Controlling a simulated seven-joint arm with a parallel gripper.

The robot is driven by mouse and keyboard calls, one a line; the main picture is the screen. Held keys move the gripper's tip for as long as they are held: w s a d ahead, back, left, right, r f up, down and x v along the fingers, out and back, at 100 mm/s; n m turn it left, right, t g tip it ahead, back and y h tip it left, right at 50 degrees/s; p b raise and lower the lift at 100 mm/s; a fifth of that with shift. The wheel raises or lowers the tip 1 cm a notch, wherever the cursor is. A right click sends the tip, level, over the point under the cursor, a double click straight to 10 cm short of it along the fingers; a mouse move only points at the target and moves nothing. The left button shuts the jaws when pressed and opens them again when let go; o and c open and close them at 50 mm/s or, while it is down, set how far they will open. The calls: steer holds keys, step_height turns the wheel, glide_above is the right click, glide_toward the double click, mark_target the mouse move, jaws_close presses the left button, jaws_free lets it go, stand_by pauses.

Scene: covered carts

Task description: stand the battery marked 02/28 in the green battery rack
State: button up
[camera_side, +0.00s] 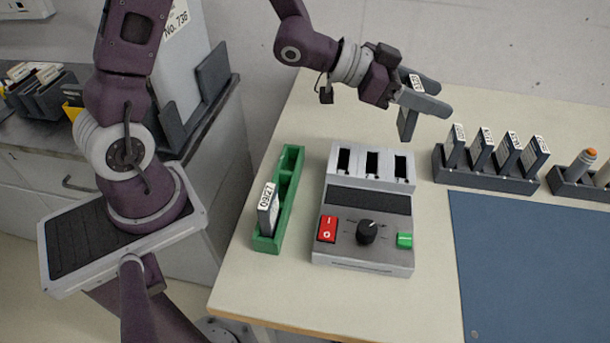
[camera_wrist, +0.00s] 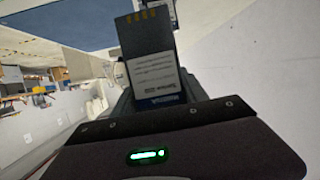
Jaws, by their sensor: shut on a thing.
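My gripper (camera_side: 428,96) is shut on a dark grey battery (camera_side: 408,122) and holds it in the air, above and behind the right side of the charger. The battery's small white label is too small to read in the side view. In the wrist view the held battery (camera_wrist: 148,40) shows gold contacts and a white and blue label, with its date not legible. The green battery rack (camera_side: 292,162) stands on the table left of the charger. A battery marked 09/27 (camera_side: 266,212) stands in its near end; the farther part looks empty.
The grey charger (camera_side: 340,253) has three empty-looking slots, a red switch, a black knob and a green button. A dark rack (camera_side: 490,181) at right holds several batteries. Another dark holder (camera_side: 575,190) holds markers. A blue mat (camera_side: 530,265) covers the right front.

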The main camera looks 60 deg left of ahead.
steer(key=a+r+n+t+y, duration=0.1)
steer(key=a+n+y, duration=0.2)
steer(key=a, duration=0.4)
steer(key=w+a+n+t+y, duration=0.1)
steer(key=a+n+y, duration=0.3)
steer(key=a, duration=0.4)
steer(key=shift+w+a+r+t+y, duration=0.25)
steer(key=shift+r+t+y, duration=0.15)
steer(key=shift+y, duration=0.3)
steer(key=shift+r, duration=0.15)
step_height(320, 180, up, 5)
steer(key=w+d+m+g+h, duration=0.1)
steer(key=w+d+m+h, duration=0.15)
steer(key=d, duration=0.65)
steer(key=w+d+m+h, duration=0.2)
steer(key=w+d+h, duration=0.15)
steer(key=d, duration=0.65)
steer(key=s+d+m+g+h, duration=0.3)
steer(key=d+m+h, duration=0.1)
steer(key=d, duration=2)
steer(key=f, duration=1.8)
steer(key=shift+d+f, duration=0.3)
steer(key=shift+f, duration=0.15)
